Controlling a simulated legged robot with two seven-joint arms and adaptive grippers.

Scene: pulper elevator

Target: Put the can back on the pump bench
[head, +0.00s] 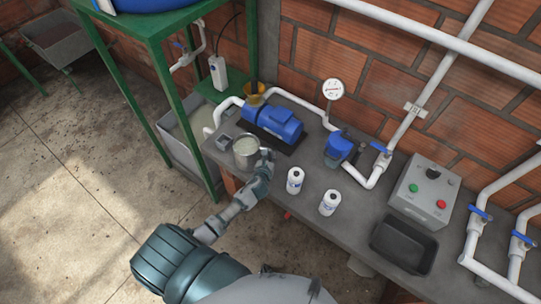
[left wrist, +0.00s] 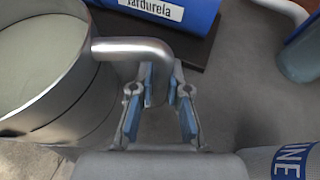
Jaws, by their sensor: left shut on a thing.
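The can (head: 246,154) is a metal mug with pale liquid inside. It appears upright at the left end of the grey pump bench (head: 262,185), in front of the blue pump; I cannot tell whether its base touches the bench top. In the left wrist view the can (left wrist: 88,95) fills the left side, with its bent handle (left wrist: 128,47) reaching right. My left gripper (head: 265,160) is on the can's right side; in the left wrist view its blue-padded fingers (left wrist: 164,92) are shut on the handle. My right gripper is not in view.
A blue pump (head: 275,124) stands behind the can. Two white bottles (head: 295,181) (head: 330,203) stand to its right. Farther right are a control box (head: 425,188), a black tray (head: 403,246) and white pipes. A green stand (head: 165,95) rises at the left.

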